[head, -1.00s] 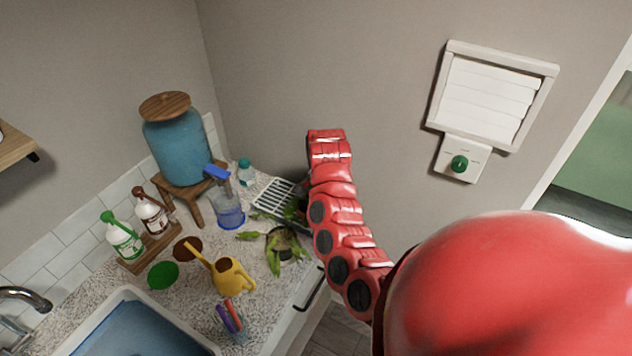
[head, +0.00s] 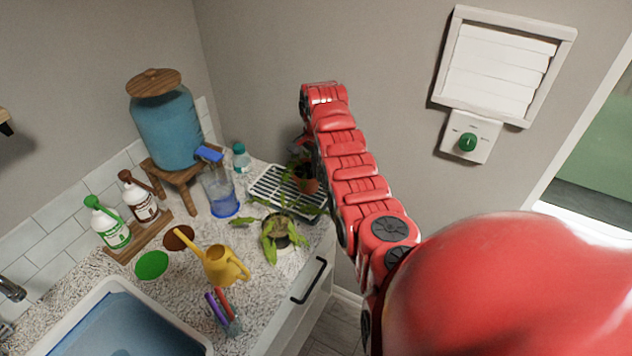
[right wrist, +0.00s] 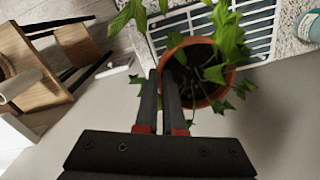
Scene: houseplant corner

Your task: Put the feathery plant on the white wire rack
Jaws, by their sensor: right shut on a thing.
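A plant with pointed, lobed green leaves in a terracotta pot (head: 309,185) is at the right part of the white wire rack (head: 267,187). In the right wrist view my right gripper (right wrist: 171,78) is shut on the near rim of this pot (right wrist: 216,95), with leaves (right wrist: 231,40) around the fingers. The white rack (right wrist: 262,32) shows behind and below the pot. I cannot tell whether the pot touches the rack. In the head view the right arm partly hides the pot and rack. The left gripper is not in view.
A second plant (head: 270,241) with broad drooping leaves stands close in front of the rack. A clear blue-based jug (head: 219,193) and a teal-capped bottle (head: 241,160) stand left of the rack. A yellow watering can (head: 222,268) is nearer. The counter's right edge is close.

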